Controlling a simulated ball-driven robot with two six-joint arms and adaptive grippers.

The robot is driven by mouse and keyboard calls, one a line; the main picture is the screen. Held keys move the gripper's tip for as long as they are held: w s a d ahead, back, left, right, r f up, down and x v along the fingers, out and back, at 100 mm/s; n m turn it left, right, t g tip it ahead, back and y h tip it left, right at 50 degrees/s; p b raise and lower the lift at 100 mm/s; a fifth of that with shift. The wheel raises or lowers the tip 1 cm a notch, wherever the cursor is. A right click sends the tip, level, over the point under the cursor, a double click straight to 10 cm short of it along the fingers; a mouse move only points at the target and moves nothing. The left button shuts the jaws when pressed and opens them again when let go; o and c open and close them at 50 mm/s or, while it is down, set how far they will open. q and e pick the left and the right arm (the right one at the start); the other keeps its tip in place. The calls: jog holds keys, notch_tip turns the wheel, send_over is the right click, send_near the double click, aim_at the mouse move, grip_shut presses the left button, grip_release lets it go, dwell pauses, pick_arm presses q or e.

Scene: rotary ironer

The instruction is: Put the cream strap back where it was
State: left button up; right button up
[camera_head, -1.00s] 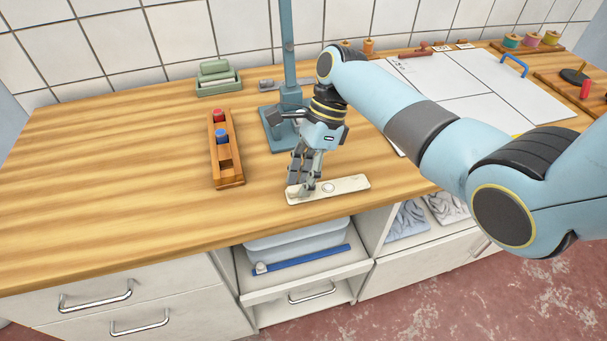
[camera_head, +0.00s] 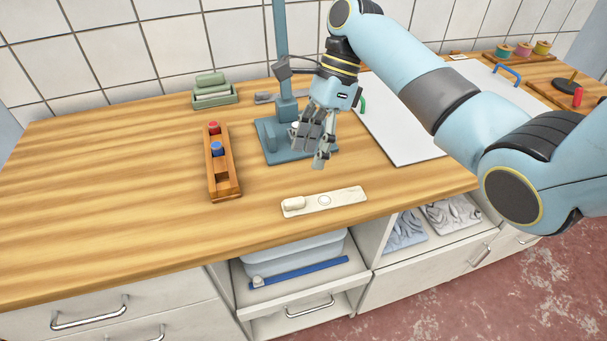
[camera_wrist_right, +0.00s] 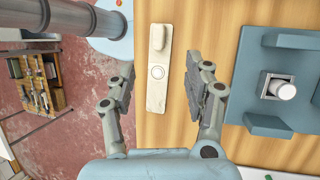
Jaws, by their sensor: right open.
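A long pale cream strip (camera_head: 345,197) with a ring mark (camera_head: 324,200) lies flat near the table's front edge. A small rounded cream piece (camera_head: 294,203) sits on its left end; I cannot tell whether this piece or the whole strip is the cream strap. In the right wrist view the strip (camera_wrist_right: 157,95) shows between my fingers, with the cream piece (camera_wrist_right: 158,37) at its far end. My right gripper (camera_head: 318,150) is open and empty, above and behind the strip, in front of the blue stand. My left gripper is out of view.
A blue stand (camera_head: 270,143) with a tall post rises behind the strip. A wooden rack (camera_head: 222,184) with red and blue pegs stands to the left. A green box (camera_head: 214,97) is at the back. White boards (camera_head: 410,140) lie right. The left table is clear.

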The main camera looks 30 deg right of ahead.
jog(key=v, duration=0.3)
jog(key=shift+d+r, duration=0.1)
jog(key=shift+r, duration=0.3)
